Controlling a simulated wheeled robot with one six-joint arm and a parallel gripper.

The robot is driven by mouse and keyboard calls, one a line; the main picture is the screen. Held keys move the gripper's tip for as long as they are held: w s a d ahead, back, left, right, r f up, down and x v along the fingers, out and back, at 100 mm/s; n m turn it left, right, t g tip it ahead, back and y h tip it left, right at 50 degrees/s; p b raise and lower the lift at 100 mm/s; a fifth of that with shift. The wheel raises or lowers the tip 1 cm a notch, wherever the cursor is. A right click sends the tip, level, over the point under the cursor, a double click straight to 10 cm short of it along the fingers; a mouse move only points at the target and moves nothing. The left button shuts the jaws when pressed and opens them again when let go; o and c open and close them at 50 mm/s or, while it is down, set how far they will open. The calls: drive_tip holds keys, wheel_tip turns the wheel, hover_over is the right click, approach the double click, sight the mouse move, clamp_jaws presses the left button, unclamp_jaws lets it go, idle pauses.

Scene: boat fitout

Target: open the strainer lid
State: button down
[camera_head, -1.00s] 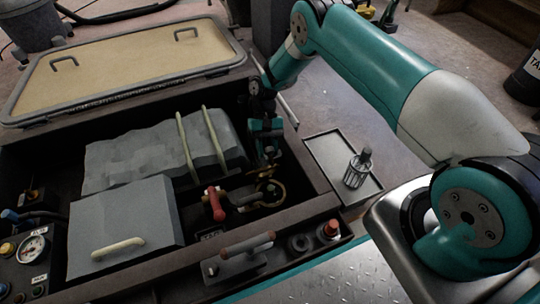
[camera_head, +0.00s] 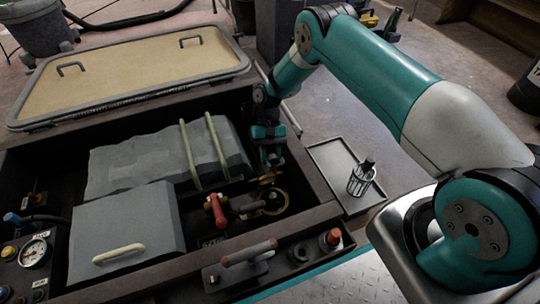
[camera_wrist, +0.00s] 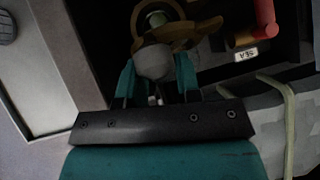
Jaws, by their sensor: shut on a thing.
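The bronze strainer sits in the dark open locker, its ring showing in the head view (camera_head: 276,203). In the wrist view the ring (camera_wrist: 158,12) shows a greenish interior. A bronze lid with lugs (camera_wrist: 180,38) is tilted up at the near side of the ring; it looks at least partly open. My gripper (camera_wrist: 155,72) is shut on a rounded grey knob (camera_wrist: 153,60) at the lid. In the head view my gripper (camera_head: 268,160) reaches down over the locker's right side, and its fingertips are hard to make out.
A red-handled valve (camera_head: 216,209) is just left of the strainer. A tray (camera_head: 332,158) with a wire basket (camera_head: 361,179) lies to the right. A tool with a handle (camera_head: 248,252) lies on the front ledge.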

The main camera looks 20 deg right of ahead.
drive_tip(key=shift+s+a+f, duration=0.1)
drive_tip(key=shift+f, duration=0.1)
drive_tip(key=c, duration=0.9)
unclamp_jaws()
drive_tip(key=shift+o, duration=0.2)
drive_tip(key=shift+r, duration=0.15)
drive_tip(key=p+v, duration=0.2)
drive_tip(key=v, duration=0.5)
drive_tip(key=shift+w+p, duration=0.2)
drive_tip(key=shift+p, duration=0.15)
drive_tip(key=shift+r, duration=0.15)
